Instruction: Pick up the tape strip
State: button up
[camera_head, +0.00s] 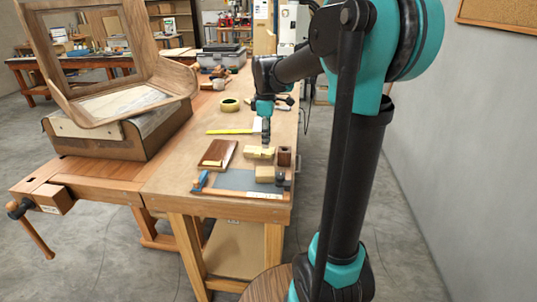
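A long thin yellow strip (229,131) lies flat on the workbench; it looks like the tape strip, but it is small in view and I cannot be sure. My gripper (265,142) points down over the bench, right of the strip's right end and just behind some pale yellow blocks (258,152). It is small and dark, so I cannot tell whether its fingers are open or shut, or whether it touches anything. No held object shows.
Nearer on the workbench (174,177) are a reddish-brown board (216,154), a pale block (264,174), a brown block (284,156) and a blue-handled tool (200,181). A large bent wooden frame (120,80) stands at left. Bare bench lies left of the strip.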

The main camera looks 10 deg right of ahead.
aim_at(268, 155)
jog(key=shift+s+d+f, duration=0.1)
jog(key=shift+f, duration=1.2)
jog(key=shift+s+d+f, duration=0.1)
jog(key=shift+f, duration=1.2)
grip_shut()
